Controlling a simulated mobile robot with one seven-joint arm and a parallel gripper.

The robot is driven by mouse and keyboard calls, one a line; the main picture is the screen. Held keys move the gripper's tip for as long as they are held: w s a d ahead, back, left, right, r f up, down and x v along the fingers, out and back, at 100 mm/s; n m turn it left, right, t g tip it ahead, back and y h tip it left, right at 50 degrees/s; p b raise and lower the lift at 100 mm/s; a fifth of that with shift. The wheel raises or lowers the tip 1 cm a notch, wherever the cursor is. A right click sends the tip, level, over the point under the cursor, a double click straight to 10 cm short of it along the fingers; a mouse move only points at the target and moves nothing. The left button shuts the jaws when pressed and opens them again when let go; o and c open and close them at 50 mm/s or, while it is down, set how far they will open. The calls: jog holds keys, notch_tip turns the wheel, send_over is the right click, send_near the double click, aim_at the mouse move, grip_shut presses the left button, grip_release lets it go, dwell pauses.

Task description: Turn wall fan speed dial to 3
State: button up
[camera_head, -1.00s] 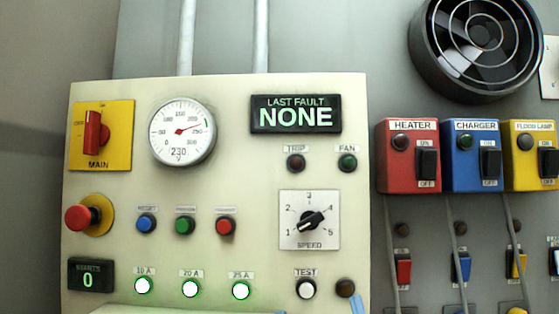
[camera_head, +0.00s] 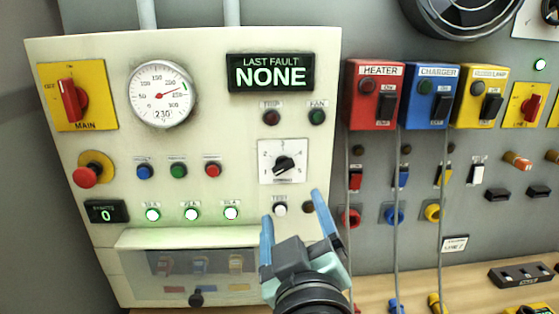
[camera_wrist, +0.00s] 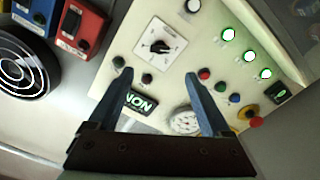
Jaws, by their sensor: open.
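The speed dial (camera_head: 285,164) is a black knob with a pale pointer line on a white square plate, marked SPEED with numbers around it. Its pointer lies slantwise; the exact number is too small to read now. The dial also shows in the wrist view (camera_wrist: 160,46), turned over. My gripper (camera_head: 292,208) is open and empty, with two blue fingers just below the dial plate in the head view. In the wrist view the fingertips (camera_wrist: 159,74) are spread, with the dial beyond them. The wall fan (camera_head: 468,14) is partly cut off at the top.
The cream panel also carries a LAST FAULT display (camera_head: 270,72), a gauge (camera_head: 163,94), a red emergency button (camera_head: 86,176) and a white TEST button (camera_head: 280,209) near my fingers. Heater (camera_head: 374,95) and charger (camera_head: 430,96) boxes with hanging cables stand to the right.

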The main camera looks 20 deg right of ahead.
aim_at(284, 169)
jog(key=p+x, duration=0.3)
jog(key=x, duration=0.9)
jog(key=shift+w, duration=0.1)
grip_shut()
